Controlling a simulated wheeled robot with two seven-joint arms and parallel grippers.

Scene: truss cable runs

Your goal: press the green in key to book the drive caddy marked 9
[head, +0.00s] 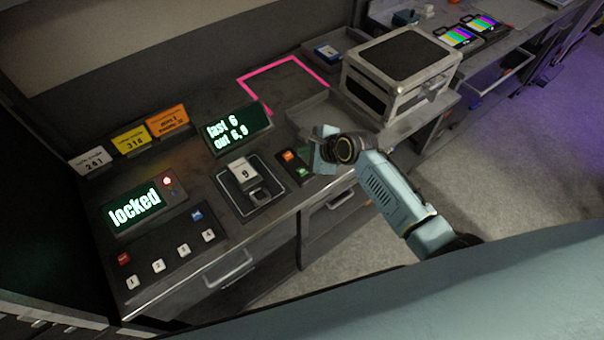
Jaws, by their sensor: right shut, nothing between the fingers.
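The drive caddy marked 9 (242,171) lies on a dark white-outlined pad (262,203) on the bench in the head view. Right of it is a small dark key box with an orange key (288,155) and a green key (304,173). My right gripper (317,160) is shut and empty. It is close beside the green key, just to its upper right in the picture; I cannot tell whether it touches the box. The key labels are too small to read. My left gripper is not in view.
A screen (238,130) behind the caddy reads "last 6" with an "out" line. A panel (135,210) at left reads "locked", above numbered keys (158,265). A shallow grey tray (322,112) and a metal-framed case (400,70) stand behind my right gripper. A pink outline (285,62) marks bare bench.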

